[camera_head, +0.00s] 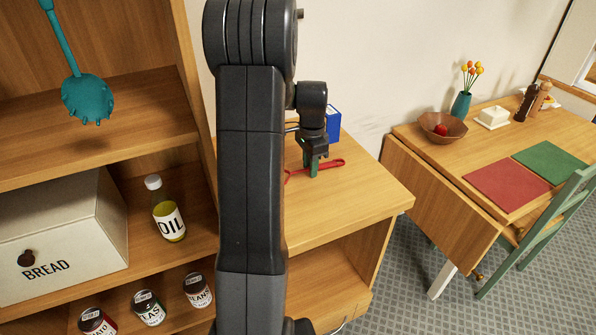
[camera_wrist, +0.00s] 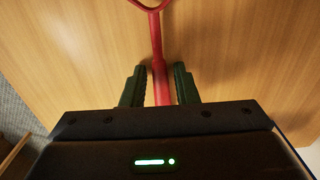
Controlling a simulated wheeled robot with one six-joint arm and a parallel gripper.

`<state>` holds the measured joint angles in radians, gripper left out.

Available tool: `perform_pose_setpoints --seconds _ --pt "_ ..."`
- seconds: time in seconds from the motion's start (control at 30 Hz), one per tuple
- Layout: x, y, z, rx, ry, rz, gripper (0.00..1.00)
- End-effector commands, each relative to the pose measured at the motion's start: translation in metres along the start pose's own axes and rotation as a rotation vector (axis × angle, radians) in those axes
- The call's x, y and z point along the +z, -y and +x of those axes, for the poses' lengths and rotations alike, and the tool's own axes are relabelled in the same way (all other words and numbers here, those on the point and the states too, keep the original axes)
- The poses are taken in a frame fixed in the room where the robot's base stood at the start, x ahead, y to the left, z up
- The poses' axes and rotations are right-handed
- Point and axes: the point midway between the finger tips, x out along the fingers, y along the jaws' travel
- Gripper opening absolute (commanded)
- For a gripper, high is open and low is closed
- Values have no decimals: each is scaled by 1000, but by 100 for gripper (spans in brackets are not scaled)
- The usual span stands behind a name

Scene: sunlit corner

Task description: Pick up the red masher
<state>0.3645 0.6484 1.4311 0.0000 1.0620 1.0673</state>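The red masher (camera_head: 329,165) lies on the wooden counter top (camera_head: 365,195), partly hidden behind my arm in the head view. In the wrist view the masher (camera_wrist: 156,40) runs down the middle, with a looped part at the top edge. My gripper (camera_head: 312,170) is low over the counter at the masher. In the wrist view my gripper's two green fingers (camera_wrist: 159,85) stand on either side of the red handle, with a small gap showing on each side. The lower end of the handle is hidden behind the gripper body.
A blue box (camera_head: 334,122) stands behind my gripper. On the left a shelf holds a bread box (camera_head: 60,235), an oil bottle (camera_head: 166,210) and several cans (camera_head: 148,306). A table (camera_head: 485,140) with a bowl (camera_head: 442,127) and a green chair (camera_head: 545,225) are at right.

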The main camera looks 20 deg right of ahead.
Motion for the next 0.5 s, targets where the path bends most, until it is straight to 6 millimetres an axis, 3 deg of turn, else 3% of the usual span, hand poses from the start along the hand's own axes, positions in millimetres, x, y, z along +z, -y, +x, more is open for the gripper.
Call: perform_pose_setpoints --seconds 0.03,0.13,0.5 --pt "0 0 0 0 0 0 17" --pt "0 0 0 0 0 0 0" --pt "0 1 -8 -2 -1 0 0"
